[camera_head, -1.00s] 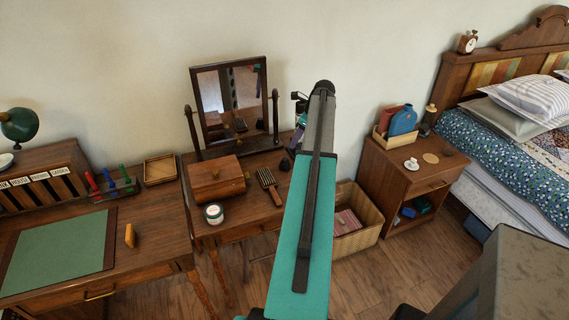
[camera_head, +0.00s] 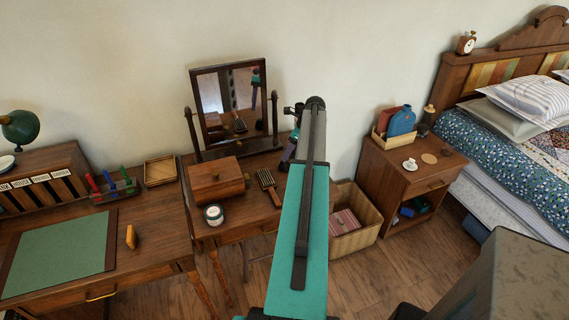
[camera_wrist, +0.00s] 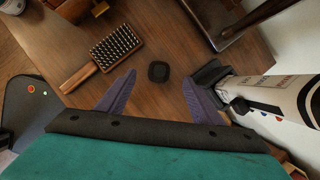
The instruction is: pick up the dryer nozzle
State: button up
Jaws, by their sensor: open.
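The dryer nozzle appears to be the small dark piece (camera_wrist: 158,71) lying on the wooden dressing table (camera_wrist: 190,50) in the wrist view. My gripper (camera_wrist: 159,77) is open, with its two purple fingers apart and the dark piece showing between their tips, apparently with nothing held. How high the fingertips are above the table I cannot tell. In the head view only part of my gripper (camera_head: 288,155) shows beside my arm. I cannot make out the nozzle there.
A hairbrush (camera_wrist: 115,47) lies left of the nozzle. A white and black appliance (camera_wrist: 275,92) is close by my right finger. The mirror (camera_head: 228,100), wooden box (camera_head: 216,181) and jar (camera_head: 213,215) stand on the dressing table. A basket (camera_head: 362,228) is on the floor.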

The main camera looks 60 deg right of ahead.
aim_at(284, 165)
jog(key=shift+x, duration=1.25)
jog(key=shift+p, duration=0.3)
jog(key=shift+p+x, duration=1.3)
jog(key=shift+x, duration=1.25)
jog(key=shift+s+f, duration=0.1)
jog(key=shift+s, duration=0.05)
jog(key=shift+c, duration=0.4)
jog(key=c, duration=1.1)
